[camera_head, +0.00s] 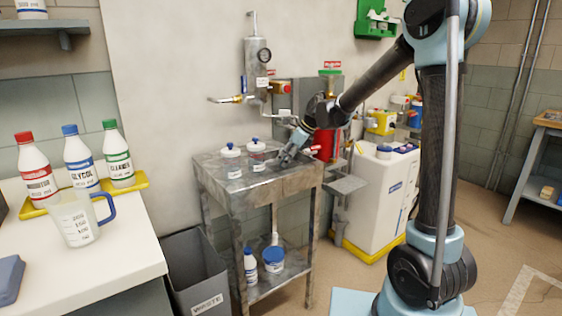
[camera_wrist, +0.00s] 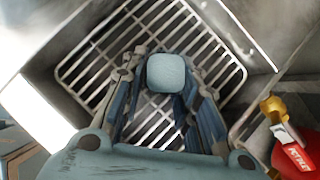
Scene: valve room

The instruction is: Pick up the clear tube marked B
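I cannot make out the clear tube marked B in either view. My gripper (camera_head: 288,155) reaches down over the right part of the metal cart (camera_head: 222,178) in the head view. In the wrist view its dark jointed fingers (camera_wrist: 163,82) stand apart on the left and right. A pale blue-grey rounded block (camera_wrist: 166,73) shows between them. I cannot tell whether it is part of my gripper or a separate thing. Behind the fingers is a metal wire grate (camera_wrist: 95,65) in a tray. No tube shows between the fingers.
Two blue-lidded jars (camera_head: 231,162) stand on the cart, left of my gripper. A wall-mounted cylinder with a gauge (camera_head: 257,60) is behind. A red part with a yellow fitting (camera_wrist: 295,150) is close at the lower right in the wrist view. A waste bin (camera_head: 193,270) stands left.

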